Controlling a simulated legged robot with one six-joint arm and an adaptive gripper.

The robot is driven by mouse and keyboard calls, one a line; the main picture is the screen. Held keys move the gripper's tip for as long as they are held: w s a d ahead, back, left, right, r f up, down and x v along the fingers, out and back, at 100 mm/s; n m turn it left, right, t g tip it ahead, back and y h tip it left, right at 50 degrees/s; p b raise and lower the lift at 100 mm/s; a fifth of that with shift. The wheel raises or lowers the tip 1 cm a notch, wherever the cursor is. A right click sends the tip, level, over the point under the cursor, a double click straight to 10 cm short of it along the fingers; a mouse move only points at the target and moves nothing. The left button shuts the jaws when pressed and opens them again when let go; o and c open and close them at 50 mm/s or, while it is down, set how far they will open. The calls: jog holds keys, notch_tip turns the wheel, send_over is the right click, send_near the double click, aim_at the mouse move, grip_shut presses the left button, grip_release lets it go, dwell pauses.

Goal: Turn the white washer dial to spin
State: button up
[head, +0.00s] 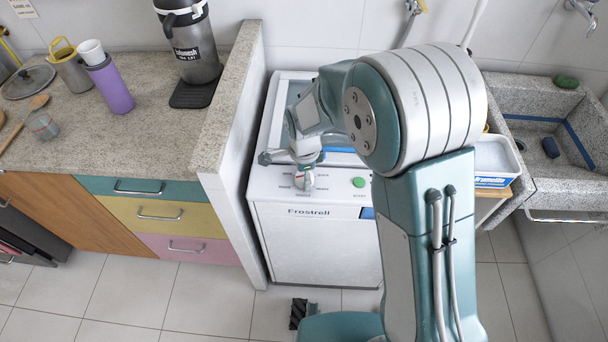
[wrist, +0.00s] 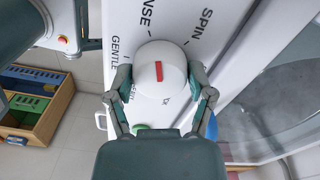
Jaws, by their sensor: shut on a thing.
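The white washer (head: 315,245), marked "Frostrell", stands below my arm. Its round white dial (wrist: 174,57) carries a red mark (wrist: 158,70). In the wrist view the mark points up the picture, between the "NSE" lettering (wrist: 147,12) and the "SPIN" lettering (wrist: 202,25), nearer the former. "GENTLE" is printed to the left. My gripper (wrist: 160,80) is shut on the dial, one finger on each side. In the head view my gripper (head: 304,172) is over the control panel, and the dial is mostly hidden there.
A green button (head: 358,182) sits right of the dial. A low wall (head: 235,130) and granite counter with a purple cup (head: 112,88) stand left. A stone sink (head: 550,105) and white tray (head: 492,160) are right. Floor in front is mostly clear.

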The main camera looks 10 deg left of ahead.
jog(key=m, duration=0.4)
jog(key=shift+w+m, duration=0.15)
jog(key=shift+m, duration=0.15)
jog(key=m, duration=0.4)
jog(key=shift+m, duration=0.4)
jog(key=o, duration=1.1)
notch_tip(320, 180, up, 12)
dwell(0.4)
